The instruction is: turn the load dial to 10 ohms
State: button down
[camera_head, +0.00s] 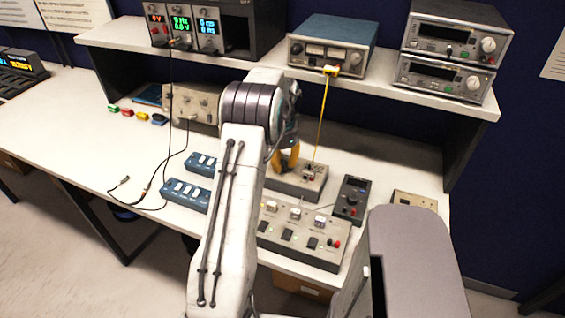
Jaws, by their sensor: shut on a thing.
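My gripper (287,160) has yellow fingers and points down at a low grey box (288,191) on the bench. It is shut on what I take to be the load dial on that box. The dial itself is hidden behind the fingers and my arm, so its setting cannot be read. A small dark control with a red part (310,173) shows at the right end of the same box.
A black box with a knob (350,198) stands just right. A grey panel with switches (300,233) lies in front. Blue switch boxes (186,193) sit left. A yellow cable (321,120) hangs from the shelf instrument (332,45).

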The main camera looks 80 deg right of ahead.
aim_at(282, 162)
jog(key=shift+a+f+m, duration=0.1)
jog(key=shift+f+m, duration=0.05)
jog(key=shift+m, duration=0.35)
jog(key=c, duration=1)
grip_release()
jog(key=shift+o, duration=0.2)
notch_tip(282, 162, up, 12)
dwell(0.6)
